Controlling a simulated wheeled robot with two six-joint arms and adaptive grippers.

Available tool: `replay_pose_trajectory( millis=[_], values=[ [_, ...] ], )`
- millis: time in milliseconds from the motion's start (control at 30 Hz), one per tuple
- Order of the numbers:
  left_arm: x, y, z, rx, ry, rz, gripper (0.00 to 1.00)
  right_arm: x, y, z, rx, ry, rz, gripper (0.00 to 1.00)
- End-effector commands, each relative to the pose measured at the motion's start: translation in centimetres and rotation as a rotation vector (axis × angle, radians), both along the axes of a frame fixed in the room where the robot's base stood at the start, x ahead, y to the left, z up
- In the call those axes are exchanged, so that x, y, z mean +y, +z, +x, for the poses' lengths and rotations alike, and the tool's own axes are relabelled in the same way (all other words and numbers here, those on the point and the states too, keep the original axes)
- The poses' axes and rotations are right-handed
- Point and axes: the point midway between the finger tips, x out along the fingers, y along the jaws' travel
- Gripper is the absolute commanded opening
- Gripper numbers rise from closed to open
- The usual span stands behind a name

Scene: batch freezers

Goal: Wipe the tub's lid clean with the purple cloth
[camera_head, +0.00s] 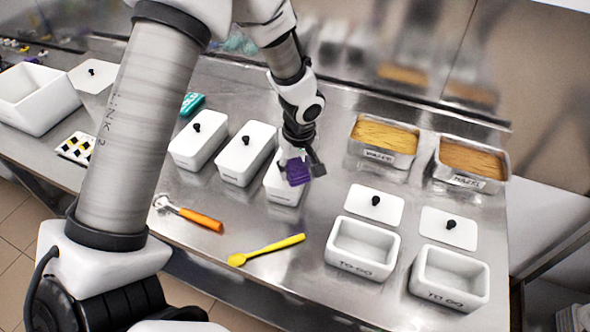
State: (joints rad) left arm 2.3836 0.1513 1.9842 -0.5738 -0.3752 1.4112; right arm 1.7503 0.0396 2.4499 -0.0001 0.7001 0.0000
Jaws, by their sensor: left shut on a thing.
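My left gripper (304,160) reaches down from the top of the head view and is shut on the purple cloth (297,173). The cloth is at the top of a white tub (284,193), the rightmost of three lidded white tubs in a row. The cloth and gripper cover much of that tub's lid, and its knob cannot be made out. I cannot tell whether the cloth presses on the lid or hangs just above it. Any dirt on the lid is too small or hidden to see. My right gripper is not in view.
Lidded tubs (246,158) (198,146) stand to the left. Open TO GO tubs (363,262) (450,290) and loose lids (385,213) (448,238) lie right. Two filled steel pans (380,159) (470,182) stand behind. An orange-handled scoop (200,219) and yellow spatula (266,250) lie in front.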

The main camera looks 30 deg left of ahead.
Motion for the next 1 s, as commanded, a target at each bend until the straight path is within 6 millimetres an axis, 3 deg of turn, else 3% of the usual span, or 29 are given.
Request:
replay_pose_trajectory(
  millis=[100,500,1000],
  values=[
    [-0.1,1.6,0.2,-0.002,-0.003,0.001,0.15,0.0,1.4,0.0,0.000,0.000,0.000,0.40],
    [-0.3,4.8,0.8,-0.002,-0.012,0.001,0.15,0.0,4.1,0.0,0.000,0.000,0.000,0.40],
    [-0.4,4.9,0.8,-0.002,-0.013,0.000,0.15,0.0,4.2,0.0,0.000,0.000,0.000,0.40]
  ],
)
